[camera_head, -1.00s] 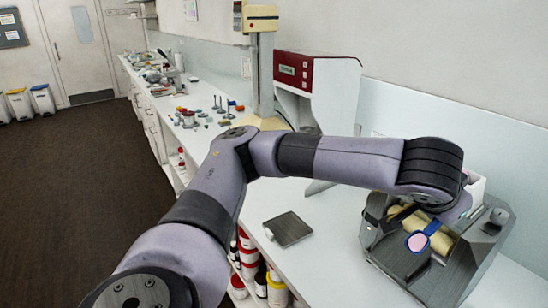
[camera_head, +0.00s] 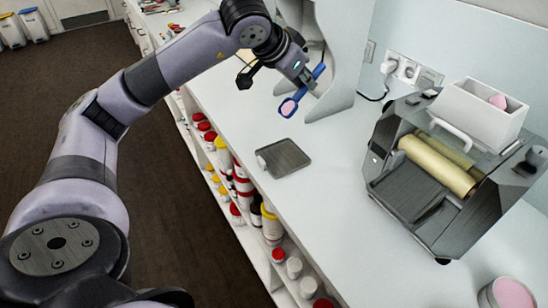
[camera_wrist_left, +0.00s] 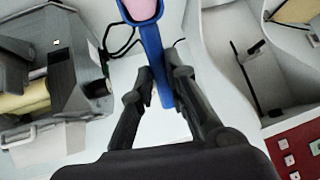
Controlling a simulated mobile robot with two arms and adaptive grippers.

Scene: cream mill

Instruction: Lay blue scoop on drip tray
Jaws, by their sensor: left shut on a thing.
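The blue scoop (camera_head: 291,104), with pink stuff in its bowl, is held in my left gripper (camera_head: 307,80) above the counter. In the left wrist view the gripper (camera_wrist_left: 163,88) is shut on the blue handle (camera_wrist_left: 152,48), and the pink-filled bowl shows at the top edge. A flat dark grey tray (camera_head: 286,157), which looks like the drip tray, lies empty on the counter near its front edge. The scoop is beyond the tray in the head view, apart from it. My right gripper is not in view.
A roller mill (camera_head: 440,165) with a white hopper (camera_head: 470,115) stands right of the tray. A grey-white machine stand (camera_head: 345,60) is behind the scoop. Jars (camera_head: 272,225) fill shelves below the counter edge. A pink-filled tub (camera_head: 510,293) is at lower right. Counter around the tray is clear.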

